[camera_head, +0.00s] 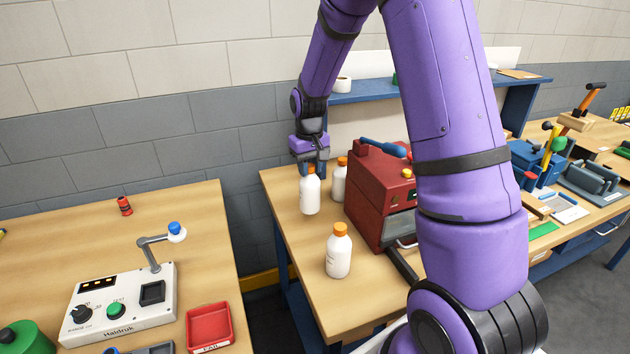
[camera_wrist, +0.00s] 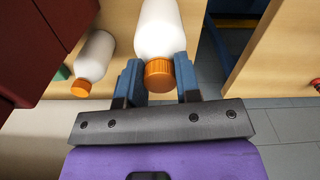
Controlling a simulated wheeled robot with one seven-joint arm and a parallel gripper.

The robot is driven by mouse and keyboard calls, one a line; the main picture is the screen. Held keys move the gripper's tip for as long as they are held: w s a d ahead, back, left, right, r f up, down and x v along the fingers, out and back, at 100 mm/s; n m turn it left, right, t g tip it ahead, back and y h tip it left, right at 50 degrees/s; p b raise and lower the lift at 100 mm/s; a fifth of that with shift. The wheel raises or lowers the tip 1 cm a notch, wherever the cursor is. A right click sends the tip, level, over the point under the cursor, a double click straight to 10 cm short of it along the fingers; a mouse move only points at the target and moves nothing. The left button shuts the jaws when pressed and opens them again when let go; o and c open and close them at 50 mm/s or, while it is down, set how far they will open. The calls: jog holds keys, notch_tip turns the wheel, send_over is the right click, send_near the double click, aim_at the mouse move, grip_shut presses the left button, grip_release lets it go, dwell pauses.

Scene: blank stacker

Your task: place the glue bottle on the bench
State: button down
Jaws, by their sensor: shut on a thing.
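A white glue bottle (camera_head: 310,194) with an orange cap is upright in my gripper (camera_head: 313,170), over the left part of the middle bench (camera_head: 290,240). In the wrist view the blue fingers of my gripper (camera_wrist: 158,85) are shut on this bottle (camera_wrist: 159,28) at its cap end. I cannot tell whether its base touches the bench top. A second such bottle (camera_head: 340,184) stands just behind and to the right; it also shows in the wrist view (camera_wrist: 95,57). A third bottle (camera_head: 338,256) stands nearer the front.
A red machine (camera_head: 376,190) with a blue handle stands right of the bottles. A gap separates this bench from the left bench (camera_head: 195,215), which holds a control box (camera_head: 120,305) and a red tray (camera_head: 209,325). A blue shelf (camera_head: 372,96) is behind.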

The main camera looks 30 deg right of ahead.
aim_at(310, 182)
jog(key=shift+f, duration=2.45)
jog(key=c, duration=0.8)
grip_release()
